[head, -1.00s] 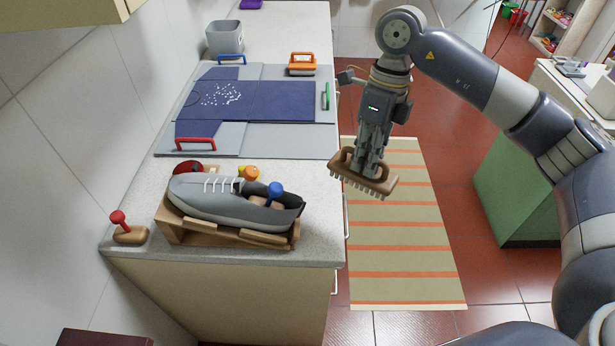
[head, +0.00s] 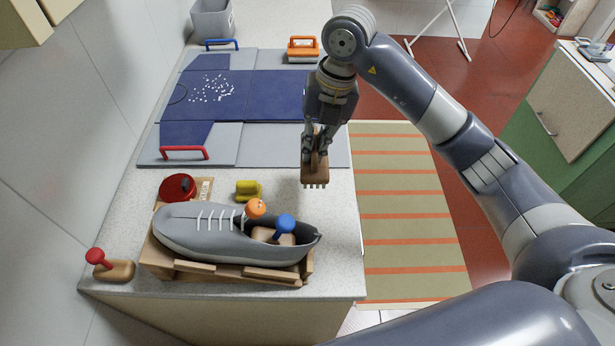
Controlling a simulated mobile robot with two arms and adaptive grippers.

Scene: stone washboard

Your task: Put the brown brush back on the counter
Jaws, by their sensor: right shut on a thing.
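The brown brush (head: 315,172) has a wooden body and pale bristles pointing down. My right gripper (head: 316,150) is shut on its handle and holds it over the right part of the counter (head: 325,245), between the washboard and the shoe. The brush appears end-on. Whether its bristles touch the counter I cannot tell. My left gripper is not in view.
A grey shoe (head: 190,232) rests on a wooden stand (head: 160,262). Near it are a red round thing (head: 177,188), a yellow brush (head: 248,190) and a red-knobbed brush (head: 113,268). The blue-grey washboard (head: 275,148) lies behind. Bare counter shows right of the yellow brush.

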